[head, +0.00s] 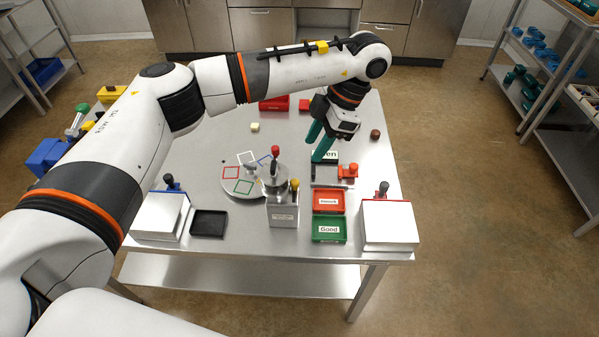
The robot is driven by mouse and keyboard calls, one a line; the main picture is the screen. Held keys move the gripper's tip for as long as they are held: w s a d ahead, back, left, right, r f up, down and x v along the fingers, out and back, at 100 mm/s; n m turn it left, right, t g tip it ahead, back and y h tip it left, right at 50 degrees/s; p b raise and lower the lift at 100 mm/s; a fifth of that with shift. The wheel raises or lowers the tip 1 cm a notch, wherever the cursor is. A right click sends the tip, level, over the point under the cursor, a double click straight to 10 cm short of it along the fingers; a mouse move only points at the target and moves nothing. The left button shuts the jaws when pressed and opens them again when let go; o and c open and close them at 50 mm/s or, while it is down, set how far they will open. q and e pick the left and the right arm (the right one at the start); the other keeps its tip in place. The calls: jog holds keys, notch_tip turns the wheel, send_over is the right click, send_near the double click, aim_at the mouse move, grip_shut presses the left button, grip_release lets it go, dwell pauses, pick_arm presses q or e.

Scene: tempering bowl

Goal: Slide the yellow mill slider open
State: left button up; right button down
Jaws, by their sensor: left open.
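A small yellow knob (295,184) stands at the right side of a grey metal box with a label (283,214), near the table's middle. I take it for the mill slider, but cannot tell how far open it is. My left gripper (314,149) reaches down from the far right of the table. Its two teal fingers are apart and empty, above and behind the box, and not touching the yellow knob. My right gripper is not in view.
A round plate with coloured squares (238,188) lies left of the box. Red (328,201) and green (328,229) trays are to its right. A white-topped box (389,222) stands at the right front, and a black tray (208,223) lies at the left front.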

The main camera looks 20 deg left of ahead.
aim_at(296, 181)
pick_arm(q)
jog(key=p+x, duration=0.1)
jog(key=x, duration=0.9)
jog(key=shift+d, duration=0.1)
grip_shut()
